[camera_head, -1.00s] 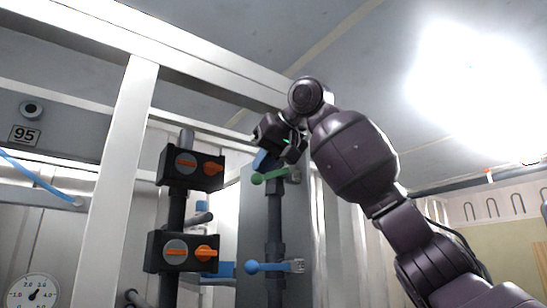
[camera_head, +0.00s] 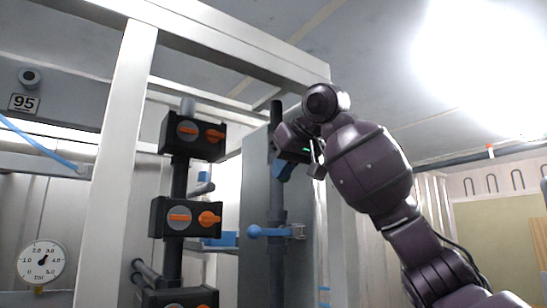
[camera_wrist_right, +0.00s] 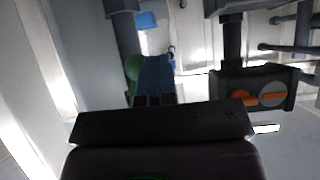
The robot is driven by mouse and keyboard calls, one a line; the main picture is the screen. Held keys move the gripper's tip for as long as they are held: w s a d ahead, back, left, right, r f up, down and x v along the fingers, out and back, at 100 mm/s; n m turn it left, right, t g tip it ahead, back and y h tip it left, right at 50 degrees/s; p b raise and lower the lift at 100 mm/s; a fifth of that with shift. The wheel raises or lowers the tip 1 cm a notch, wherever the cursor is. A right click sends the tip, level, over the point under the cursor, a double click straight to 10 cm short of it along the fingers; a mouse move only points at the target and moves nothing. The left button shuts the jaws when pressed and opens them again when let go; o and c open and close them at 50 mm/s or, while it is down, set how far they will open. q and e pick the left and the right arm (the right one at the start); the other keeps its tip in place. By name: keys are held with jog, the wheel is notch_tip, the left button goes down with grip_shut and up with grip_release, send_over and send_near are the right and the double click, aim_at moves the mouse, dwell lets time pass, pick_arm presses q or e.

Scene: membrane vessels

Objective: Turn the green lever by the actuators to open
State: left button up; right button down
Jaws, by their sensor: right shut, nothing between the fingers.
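The green lever shows in the right wrist view as a rounded green end (camera_wrist_right: 133,66), right beside the blue fingers of my right gripper (camera_wrist_right: 155,78). I cannot tell whether they touch. In the head view the lever is hidden behind my right gripper (camera_head: 283,170), which is in front of the upper part of the dark vertical pipe (camera_head: 276,115). The gripper is shut with nothing between its fingers. The black actuators with orange handles, an upper one (camera_head: 193,136) and a middle one (camera_head: 185,217), stand left of the pipe. My left gripper is out of view.
A blue lever (camera_head: 270,231) points left on the same pipe, below my gripper. A white frame post (camera_head: 122,150) and top beam (camera_head: 220,35) stand near the actuators. A pressure gauge (camera_head: 41,262) is at the lower left.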

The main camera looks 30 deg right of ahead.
jog(key=shift+w+d+f+n+h+p, duration=0.1)
jog(key=shift+d+f+n+h+p, duration=0.1)
jog(key=shift+d+n+h, duration=0.25)
jog(key=shift+d+f+n+h+p, duration=0.25)
jog(key=shift+d+h, duration=0.1)
jog(key=shift+d, duration=0.2)
